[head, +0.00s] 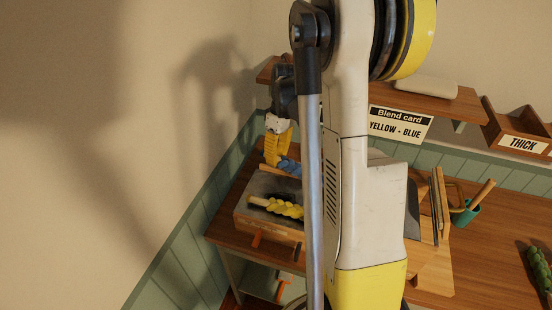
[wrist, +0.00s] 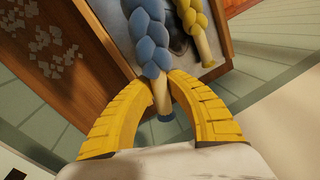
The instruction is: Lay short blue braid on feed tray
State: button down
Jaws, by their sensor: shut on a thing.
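My gripper (wrist: 163,84) is shut on the blue braid (wrist: 150,40) near its pale-tipped end, and the braid extends away from the fingers over the tray. In the head view my gripper (head: 276,152) is behind my arm, at the tray's back edge, and the blue braid (head: 289,166) shows partly beside it. The feed tray (head: 262,184) has a grey top and wooden sides. A yellow braid (head: 285,208) lies on it; it also shows beside the blue one in the wrist view (wrist: 193,20). I cannot tell whether the blue braid touches the tray.
A card (head: 400,124) reading "Blend card YELLOW - BLUE" hangs under the wall shelf (head: 462,103). A wooden bin (head: 518,135) is labelled THICK. A green cup (head: 464,213) and a green braid (head: 540,272) are on the bench at right. Walls stand close behind and left of the tray.

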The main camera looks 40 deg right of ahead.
aim_at(275, 183)
jog(key=shift+f, duration=0.15)
jog(key=shift+d+b+x, duration=0.25)
jog(key=shift+b+x, duration=0.65)
jog(key=shift+x, duration=0.25)
jog(key=shift+d+b+x, duration=0.25)
jog(key=shift+b+x, duration=0.65)
jog(key=shift+x, duration=0.25)
jog(key=shift+d+b+x, duration=0.2)
jog(key=shift+b+x, duration=0.7)
jog(key=shift+x, duration=0.25)
jog(key=shift+w+f, duration=0.15)
jog(key=shift+w, duration=0.05)
jog(key=c, duration=1.3)
grip_release()
jog(key=v, duration=1.2)
jog(key=shift+a, duration=0.15)
